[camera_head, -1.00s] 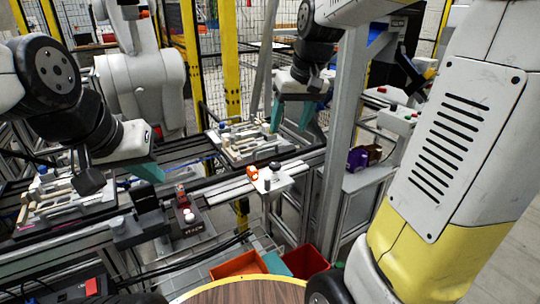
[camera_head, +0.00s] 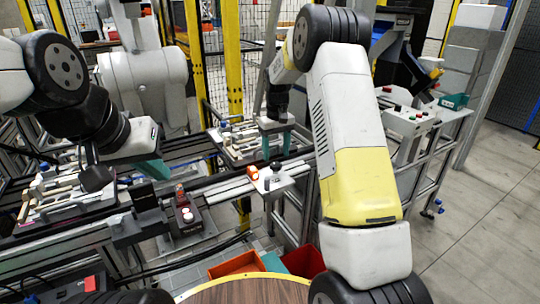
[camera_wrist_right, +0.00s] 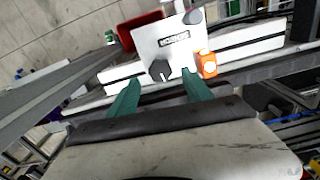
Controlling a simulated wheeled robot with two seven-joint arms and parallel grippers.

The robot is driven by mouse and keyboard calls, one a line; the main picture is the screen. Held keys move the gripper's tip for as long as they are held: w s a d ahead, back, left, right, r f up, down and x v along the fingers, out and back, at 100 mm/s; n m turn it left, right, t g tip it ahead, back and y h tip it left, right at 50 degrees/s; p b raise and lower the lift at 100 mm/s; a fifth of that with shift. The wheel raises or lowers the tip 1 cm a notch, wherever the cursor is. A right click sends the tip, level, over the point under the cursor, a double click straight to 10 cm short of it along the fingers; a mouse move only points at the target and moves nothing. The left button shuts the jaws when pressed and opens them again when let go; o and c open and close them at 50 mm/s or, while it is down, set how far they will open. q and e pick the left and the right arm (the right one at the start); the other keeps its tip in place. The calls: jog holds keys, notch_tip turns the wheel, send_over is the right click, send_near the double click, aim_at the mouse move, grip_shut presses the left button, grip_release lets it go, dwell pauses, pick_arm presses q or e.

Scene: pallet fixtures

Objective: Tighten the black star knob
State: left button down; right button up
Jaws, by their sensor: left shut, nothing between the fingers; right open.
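The black star knob (camera_head: 276,166) stands on a small white plate (camera_head: 284,182) at the middle of the head view. In the right wrist view the knob (camera_wrist_right: 159,70) shows on the labelled plate (camera_wrist_right: 150,45). My right gripper (camera_head: 276,142) is open and empty, just behind and above the knob in the head view. In the wrist view its teal fingers (camera_wrist_right: 158,82) are spread with the knob between and beyond their tips; contact cannot be made out. My left gripper (camera_head: 153,172) is shut and empty, over the rails at the left.
An orange block (camera_head: 252,172) sits on the plate beside the knob, close to one right fingertip in the wrist view (camera_wrist_right: 207,64). A grey post (camera_wrist_right: 192,17) stands on the plate too. Fixture pallets (camera_head: 240,152) lie on the rails behind. Bins (camera_head: 235,265) are below.

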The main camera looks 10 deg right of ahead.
aim_at(276, 164)
jog(key=shift+f, duration=2.1)
grip_shut()
